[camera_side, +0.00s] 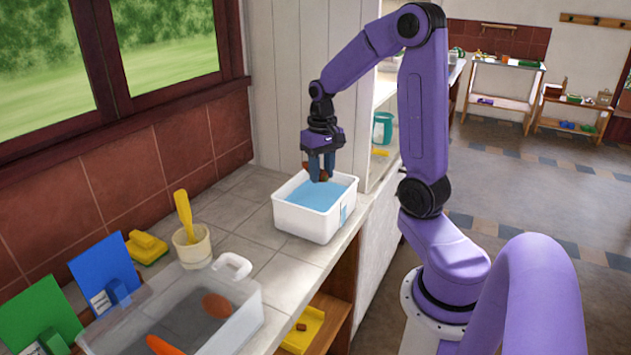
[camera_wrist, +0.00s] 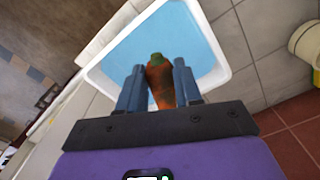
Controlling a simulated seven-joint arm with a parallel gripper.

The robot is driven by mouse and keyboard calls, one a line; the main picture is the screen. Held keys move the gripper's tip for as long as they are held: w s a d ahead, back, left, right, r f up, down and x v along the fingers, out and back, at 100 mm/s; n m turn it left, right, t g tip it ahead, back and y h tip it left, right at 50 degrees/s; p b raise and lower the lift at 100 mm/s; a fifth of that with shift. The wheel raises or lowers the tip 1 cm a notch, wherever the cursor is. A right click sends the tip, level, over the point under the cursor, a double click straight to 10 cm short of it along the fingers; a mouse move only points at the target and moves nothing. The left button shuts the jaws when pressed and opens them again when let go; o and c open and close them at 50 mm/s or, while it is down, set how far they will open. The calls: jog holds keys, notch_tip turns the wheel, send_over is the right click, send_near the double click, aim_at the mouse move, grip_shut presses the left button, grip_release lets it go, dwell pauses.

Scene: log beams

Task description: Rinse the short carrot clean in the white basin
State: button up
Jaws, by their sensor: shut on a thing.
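The white basin (camera_side: 305,222) stands on the tiled counter with blue water (camera_side: 318,195) in it. My gripper (camera_side: 322,172) points down over the basin, its blue fingers shut on a carrot. In the wrist view the short carrot (camera_wrist: 160,82) sits between the fingers, orange with dark brown patches and a greenish end. The basin's white rim (camera_wrist: 224,66) surrounds the water behind it. In the side view the fingers mostly hide the carrot. I cannot tell whether it touches the water.
A cream pot (camera_side: 193,250) with a yellow-handled tool, a yellow sponge-like block (camera_side: 147,247), and blue (camera_side: 103,270) and green (camera_side: 38,312) boards stand left. Counter tiles between pot and basin are clear.

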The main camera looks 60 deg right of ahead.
jog(key=shift+d+f, duration=0.15)
jog(key=shift+d, duration=0.6)
jog(key=shift+f, duration=6.2)
jog(key=shift+r, duration=6.35)
